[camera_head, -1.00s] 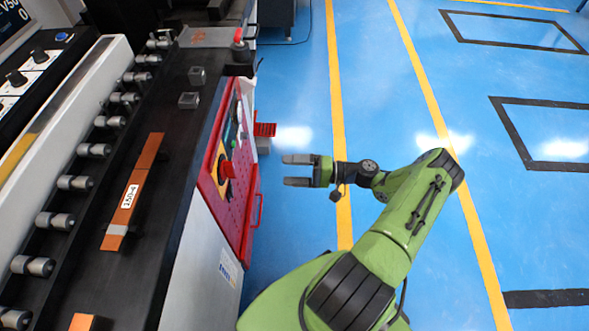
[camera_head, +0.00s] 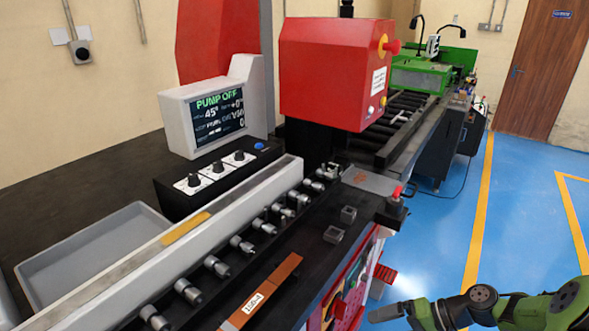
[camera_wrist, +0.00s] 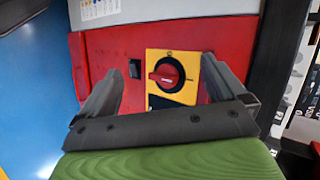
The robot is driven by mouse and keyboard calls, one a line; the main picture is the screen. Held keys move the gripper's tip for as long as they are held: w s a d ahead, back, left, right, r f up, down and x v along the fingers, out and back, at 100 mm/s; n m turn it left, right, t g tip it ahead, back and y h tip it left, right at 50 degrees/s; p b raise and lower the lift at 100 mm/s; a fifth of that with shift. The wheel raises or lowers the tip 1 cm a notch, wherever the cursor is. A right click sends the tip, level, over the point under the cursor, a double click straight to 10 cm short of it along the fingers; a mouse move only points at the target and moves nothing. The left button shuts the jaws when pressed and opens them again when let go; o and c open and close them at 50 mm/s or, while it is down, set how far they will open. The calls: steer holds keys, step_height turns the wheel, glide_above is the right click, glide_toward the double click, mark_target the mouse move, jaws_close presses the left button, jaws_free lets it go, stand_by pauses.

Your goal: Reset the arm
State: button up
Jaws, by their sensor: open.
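My green arm reaches in from the lower right of the head view, right of the bender's front. My gripper (camera_head: 372,314) is by the red front panel (camera_head: 345,300), its tips near the bottom edge. In the wrist view, my gripper (camera_wrist: 162,88) is open and empty, with its two dark fingers spread apart. Between them, farther off, is a red rotary switch (camera_wrist: 166,72) on a yellow plate. A small black switch (camera_wrist: 135,68) sits left of it. I cannot tell the exact gap between fingers and panel.
The black bench top (camera_head: 325,255) holds a copper bar (camera_head: 262,292) labelled 150-4 and a row of metal rollers. A screen (camera_head: 215,115) reads PUMP OFF. A red machine head (camera_head: 335,70) rises behind. Blue floor (camera_head: 450,235) right of the bench is open.

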steer(key=s+a+r+n+g+h+p, duration=0.1)
steer(key=s+a+r+h, duration=0.15)
steer(key=r, duration=0.35)
steer(key=s+a+r+n+g+h+p, duration=0.1)
steer(key=a+r+h+p, duration=0.15)
steer(key=r, duration=0.35)
steer(key=s+a+r+t+h+p, duration=0.2)
steer(key=s+r+t+h, duration=0.3)
steer(key=s+r, duration=1)
steer(key=shift+r+n+t+h+p, duration=0.3)
steer(key=shift+r+n+h+p, duration=0.1)
steer(key=shift+r+p, duration=0.45)
steer(key=shift+a, duration=0.15)
